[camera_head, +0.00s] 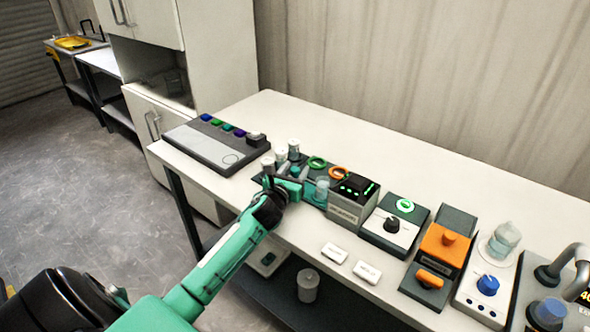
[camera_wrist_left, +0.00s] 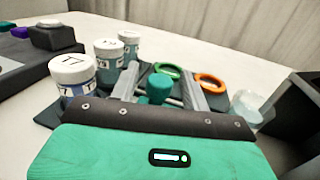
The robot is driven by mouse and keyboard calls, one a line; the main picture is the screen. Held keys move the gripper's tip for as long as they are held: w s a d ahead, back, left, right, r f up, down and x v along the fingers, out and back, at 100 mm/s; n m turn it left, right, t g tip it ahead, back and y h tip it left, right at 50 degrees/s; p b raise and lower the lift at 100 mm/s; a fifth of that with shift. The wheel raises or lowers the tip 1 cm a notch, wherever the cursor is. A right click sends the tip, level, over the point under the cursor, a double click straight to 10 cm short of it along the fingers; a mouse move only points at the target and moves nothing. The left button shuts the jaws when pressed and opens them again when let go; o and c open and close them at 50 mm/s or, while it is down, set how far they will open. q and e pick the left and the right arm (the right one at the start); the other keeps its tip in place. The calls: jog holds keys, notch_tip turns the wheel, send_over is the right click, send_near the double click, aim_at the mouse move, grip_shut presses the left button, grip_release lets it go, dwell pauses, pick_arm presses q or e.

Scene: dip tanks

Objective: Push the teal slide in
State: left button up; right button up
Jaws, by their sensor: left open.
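A teal knob (camera_wrist_left: 155,88), which looks like the teal slide's handle, stands on a dark rack among small jars in the left wrist view. My left gripper (camera_wrist_left: 161,72) is open, with one grey finger on each side of the knob. I cannot tell whether either finger touches it. In the head view my left gripper (camera_head: 290,180) is low over the same rack at the front of the bench, and it hides part of the rack. The slide's lower part is hidden behind my gripper body in the wrist view. My right gripper is not in view.
White-capped jars (camera_wrist_left: 72,75) stand close left of the gripper. A green ring (camera_wrist_left: 167,70) and an orange ring (camera_wrist_left: 210,81) lie behind. A clear cup (camera_head: 321,188) and a dark box with green lights (camera_head: 353,201) stand close right. The bench behind is clear.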

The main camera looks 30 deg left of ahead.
aim_at(312, 192)
pick_arm(q)
jog(key=shift+w, duration=0.2)
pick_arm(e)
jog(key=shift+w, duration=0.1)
